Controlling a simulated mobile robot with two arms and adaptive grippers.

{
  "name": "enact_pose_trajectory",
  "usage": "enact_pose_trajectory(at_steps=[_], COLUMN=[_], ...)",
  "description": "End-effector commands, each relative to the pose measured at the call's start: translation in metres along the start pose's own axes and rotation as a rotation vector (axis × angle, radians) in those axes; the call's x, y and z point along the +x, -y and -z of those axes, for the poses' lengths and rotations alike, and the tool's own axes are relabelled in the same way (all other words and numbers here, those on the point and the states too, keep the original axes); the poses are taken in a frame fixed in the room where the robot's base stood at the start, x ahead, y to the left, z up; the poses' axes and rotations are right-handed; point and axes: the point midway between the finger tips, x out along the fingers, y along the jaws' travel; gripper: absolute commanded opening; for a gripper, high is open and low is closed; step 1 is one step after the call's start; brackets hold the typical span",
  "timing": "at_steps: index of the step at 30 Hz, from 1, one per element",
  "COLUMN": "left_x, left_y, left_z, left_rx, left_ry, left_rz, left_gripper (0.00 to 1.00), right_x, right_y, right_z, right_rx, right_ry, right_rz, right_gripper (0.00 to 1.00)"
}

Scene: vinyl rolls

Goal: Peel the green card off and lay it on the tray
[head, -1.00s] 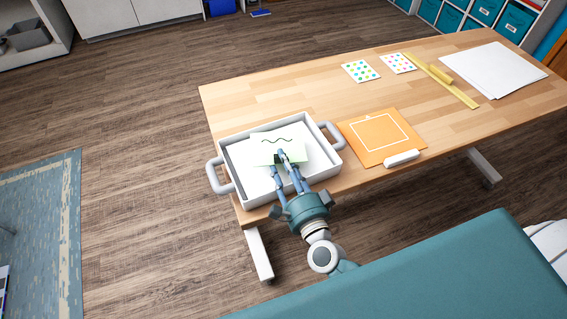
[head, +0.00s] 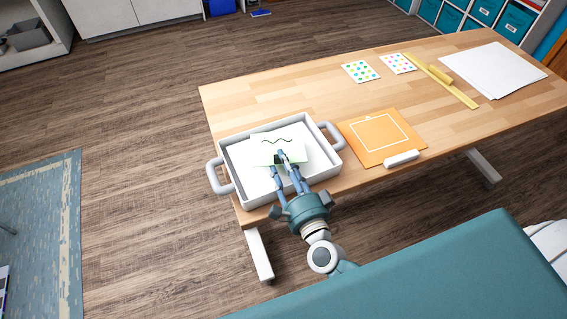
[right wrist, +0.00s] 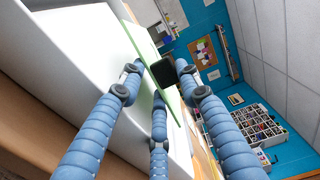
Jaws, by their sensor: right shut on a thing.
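The green card (head: 290,138) is pale, with a dark wavy line and green edges, and sits over the white tray (head: 256,203) in the head view. My right gripper (head: 281,158) is shut on the card's near edge. In the right wrist view the card (right wrist: 146,42) appears nearly edge-on, tilted, between the blue fingers of the gripper (right wrist: 160,80). A dark square pad is beside it. White sheet surface lies below the card in the tray; whether the card's far edge touches it is unclear. My left gripper is not in view.
An orange board (head: 380,138) with a white outline lies right of the tray, with a white bar (head: 402,158) at its front edge. Two dotted sticker sheets (head: 361,71), a yellow ruler (head: 440,80) and white paper (head: 492,70) lie farther right.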

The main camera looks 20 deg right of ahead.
Motion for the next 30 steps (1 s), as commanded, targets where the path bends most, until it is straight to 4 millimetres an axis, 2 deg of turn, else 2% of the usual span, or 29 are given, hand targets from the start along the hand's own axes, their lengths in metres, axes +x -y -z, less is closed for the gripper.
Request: enact_pose_trajectory(at_steps=[10,15,30], left_x=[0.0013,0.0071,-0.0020], left_y=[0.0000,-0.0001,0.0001], left_z=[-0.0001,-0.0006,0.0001], left_rx=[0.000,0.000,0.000], left_ry=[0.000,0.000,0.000], left_rz=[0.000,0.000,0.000], left_gripper=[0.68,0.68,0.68], right_x=[0.0006,0.0008,-0.0002], right_y=[0.0003,-0.0063,-0.0002], right_z=[0.0002,0.0003,0.0001], right_rx=[0.001,0.000,0.001], right_ry=[-0.001,-0.001,0.000], right_rz=[0.003,0.003,-0.001], right_gripper=[0.16,0.16,0.16])
